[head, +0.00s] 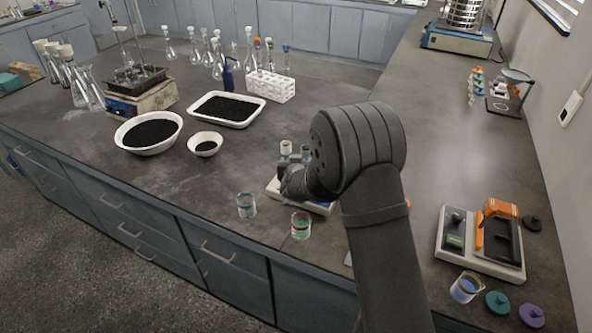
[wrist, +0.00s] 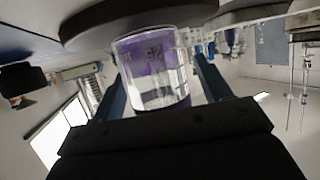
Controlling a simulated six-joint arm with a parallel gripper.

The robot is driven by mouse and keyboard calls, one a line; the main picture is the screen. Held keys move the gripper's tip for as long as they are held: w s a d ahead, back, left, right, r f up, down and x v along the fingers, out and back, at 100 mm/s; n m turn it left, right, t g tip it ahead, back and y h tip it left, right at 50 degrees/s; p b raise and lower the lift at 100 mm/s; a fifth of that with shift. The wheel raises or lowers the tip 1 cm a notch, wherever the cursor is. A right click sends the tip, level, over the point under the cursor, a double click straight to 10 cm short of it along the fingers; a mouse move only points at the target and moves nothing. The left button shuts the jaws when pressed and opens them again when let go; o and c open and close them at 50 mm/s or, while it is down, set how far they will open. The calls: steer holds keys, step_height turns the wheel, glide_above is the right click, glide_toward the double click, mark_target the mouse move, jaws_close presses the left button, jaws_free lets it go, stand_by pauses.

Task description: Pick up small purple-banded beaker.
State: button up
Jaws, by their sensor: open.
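The small purple-banded beaker (wrist: 152,72) shows large in the wrist view. It is clear glass with a purple band and white markings, between the two fingers of my gripper (wrist: 160,66). The fingers stand apart on either side of it, and I cannot tell whether either touches the glass. The wrist picture is strongly tilted. In the head view my arm covers most of my gripper, and I cannot make out the purple-banded beaker there.
A teal-marked beaker (head: 246,206) and a red-banded beaker with green liquid (head: 301,226) stand near the bench's front edge. A pale device (head: 318,207) lies partly behind my arm. An orange-and-black device (head: 484,240) and a beaker of blue liquid (head: 465,288) are at the right.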

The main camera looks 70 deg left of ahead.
steer(key=c, duration=1.1)
steer(key=shift+r, duration=0.25)
steer(key=shift+r, duration=1.25)
steer(key=w+d+r, duration=0.7)
steer(key=w+r, duration=0.2)
steer(key=r, duration=0.4)
steer(key=shift+d, duration=0.2)
